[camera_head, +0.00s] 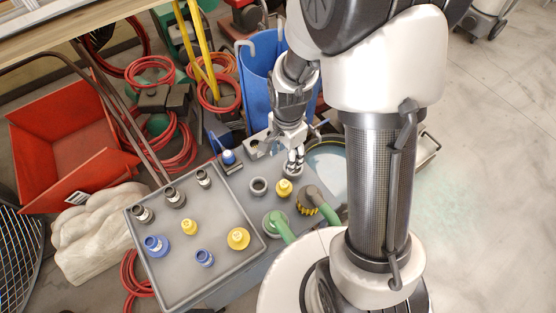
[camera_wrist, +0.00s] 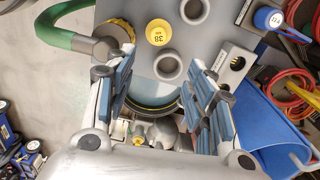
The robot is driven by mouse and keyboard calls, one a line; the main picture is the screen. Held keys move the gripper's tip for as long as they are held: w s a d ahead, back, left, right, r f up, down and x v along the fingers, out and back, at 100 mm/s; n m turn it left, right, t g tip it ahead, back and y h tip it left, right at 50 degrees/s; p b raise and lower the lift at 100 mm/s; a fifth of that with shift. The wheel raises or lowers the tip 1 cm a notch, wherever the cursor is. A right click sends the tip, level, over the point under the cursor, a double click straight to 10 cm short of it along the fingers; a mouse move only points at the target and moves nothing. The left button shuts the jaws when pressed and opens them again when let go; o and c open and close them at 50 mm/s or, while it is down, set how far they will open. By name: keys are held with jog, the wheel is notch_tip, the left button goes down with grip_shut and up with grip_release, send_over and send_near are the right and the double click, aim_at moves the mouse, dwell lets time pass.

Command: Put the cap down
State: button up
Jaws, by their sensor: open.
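A yellow cap (camera_head: 284,187), marked 38 in the wrist view (camera_wrist: 158,33), stands on the grey worktop. A grey open ring (camera_head: 258,186) stands left of it. In the wrist view a second grey ring (camera_wrist: 167,66) lies close by the cap, toward the fingers. My gripper (camera_head: 293,168) is over the worktop just behind the cap, with fingers pointing down. In the wrist view my gripper (camera_wrist: 160,82) has its two fingers wide apart with nothing between them, and the cap is beyond the tips. The head view does not clearly show any gap between fingertips and ring.
A grey tray (camera_head: 158,272) on the left holds several grey, yellow and blue fittings. Green hoses with fittings (camera_head: 312,197) stand right of the cap. A blue knob (camera_head: 228,157) and a blue bin (camera_head: 258,75) lie behind. Open floor (camera_head: 490,180) is at right.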

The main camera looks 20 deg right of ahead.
jog(key=b, duration=0.4)
send_over(284, 183)
notch_tip(284, 183, down, 12)
jog(key=shift+w+d+r, duration=0.1)
jog(key=shift+w, duration=0.05)
jog(key=shift+f+b, duration=1.3)
jog(key=shift+f, duration=1.35)
jog(key=shift+s, duration=0.2)
grip_shut()
